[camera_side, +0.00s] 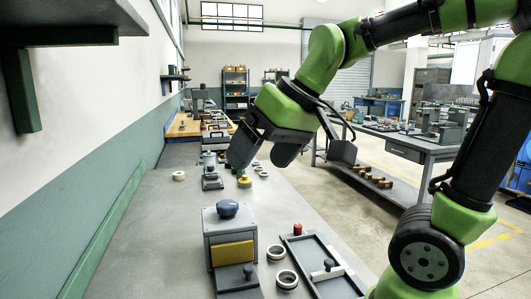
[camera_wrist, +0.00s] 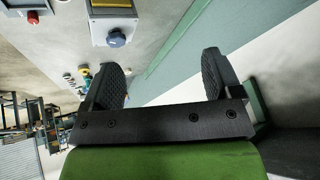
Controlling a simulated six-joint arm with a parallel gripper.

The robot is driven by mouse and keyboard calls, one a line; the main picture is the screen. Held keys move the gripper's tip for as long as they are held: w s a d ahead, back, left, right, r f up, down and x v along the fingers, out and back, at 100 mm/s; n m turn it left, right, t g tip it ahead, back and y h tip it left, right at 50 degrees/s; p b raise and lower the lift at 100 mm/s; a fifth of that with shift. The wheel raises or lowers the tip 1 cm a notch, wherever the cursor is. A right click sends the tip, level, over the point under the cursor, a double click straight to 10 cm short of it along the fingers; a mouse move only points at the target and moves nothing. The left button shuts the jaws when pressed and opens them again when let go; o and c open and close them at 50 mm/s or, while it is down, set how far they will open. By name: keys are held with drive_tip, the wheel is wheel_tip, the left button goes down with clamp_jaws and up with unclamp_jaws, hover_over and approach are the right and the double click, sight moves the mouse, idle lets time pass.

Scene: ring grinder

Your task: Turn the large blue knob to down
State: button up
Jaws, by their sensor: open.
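The large blue knob (camera_side: 227,209) sits on top of a grey box-shaped machine (camera_side: 217,226) with a yellow front panel, on the near part of the bench. In the wrist view the blue knob (camera_wrist: 116,39) shows at the top, beyond my fingers and off to one side. Which way the knob points is too small to tell. My gripper (camera_side: 262,152) is above and behind the machine in the side view, apart from it, with its fingers spread. In the wrist view my gripper (camera_wrist: 160,80) has a wide empty gap between its two fingers.
A red button (camera_side: 297,229) stands near the tray. More fixtures and a yellow knob (camera_side: 244,181) stand farther back. The bench left of the machine is clear.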

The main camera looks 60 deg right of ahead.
drive_tip(key=shift+s+a, duration=0.15)
drive_tip(key=shift+s, duration=0.1)
drive_tip(key=m+g+h, duration=0.2)
drive_tip(key=h, duration=0.1)
approach(227, 203)
drive_tip(key=x, duration=0.9)
drive_tip(key=shift+f, duration=0.1)
drive_tip(key=shift+g, duration=0.3)
drive_tip(key=c, duration=0.9)
